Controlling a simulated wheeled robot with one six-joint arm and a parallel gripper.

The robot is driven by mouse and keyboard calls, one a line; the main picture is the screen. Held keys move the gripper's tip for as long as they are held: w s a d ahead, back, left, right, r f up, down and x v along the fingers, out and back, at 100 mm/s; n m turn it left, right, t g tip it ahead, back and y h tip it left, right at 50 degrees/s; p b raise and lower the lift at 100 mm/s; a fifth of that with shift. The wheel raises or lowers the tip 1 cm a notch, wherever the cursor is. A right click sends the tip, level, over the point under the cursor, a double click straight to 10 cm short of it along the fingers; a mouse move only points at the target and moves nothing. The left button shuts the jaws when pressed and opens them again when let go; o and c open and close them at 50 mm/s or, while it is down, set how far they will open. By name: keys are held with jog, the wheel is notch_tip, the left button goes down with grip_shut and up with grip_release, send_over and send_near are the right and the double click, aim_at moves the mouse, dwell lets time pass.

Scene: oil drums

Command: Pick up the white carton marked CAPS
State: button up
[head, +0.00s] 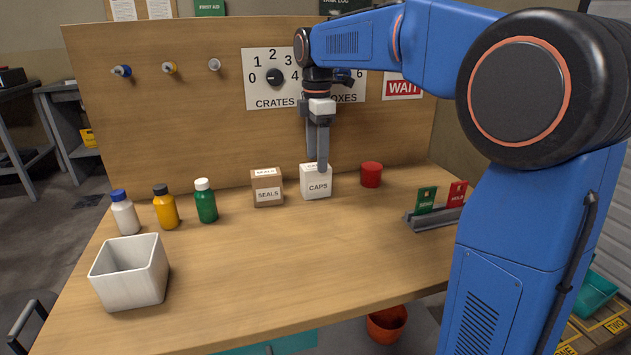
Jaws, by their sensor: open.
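The white carton marked CAPS (318,187) stands upright on the wooden table near the back panel. My gripper (317,166) points straight down at the carton's top. Its fingers are open, and the near finger overlaps the carton's upper part in the head view. The far finger's tip is partly hidden, and I cannot tell whether either finger touches the carton.
A brown SEALS carton (268,190) stands close left of the white one, and a red round container (371,174) stands to its right. Several bottles (165,208) and a white bin (131,285) are at left. A rack with SEND and HOLD cards (432,218) is at right. The table's middle (280,260) is clear.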

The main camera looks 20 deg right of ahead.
aim_at(316, 177)
jog(key=shift+a+f, duration=0.15)
jog(key=shift+f, duration=3.45)
jog(key=shift+c, duration=0.6)
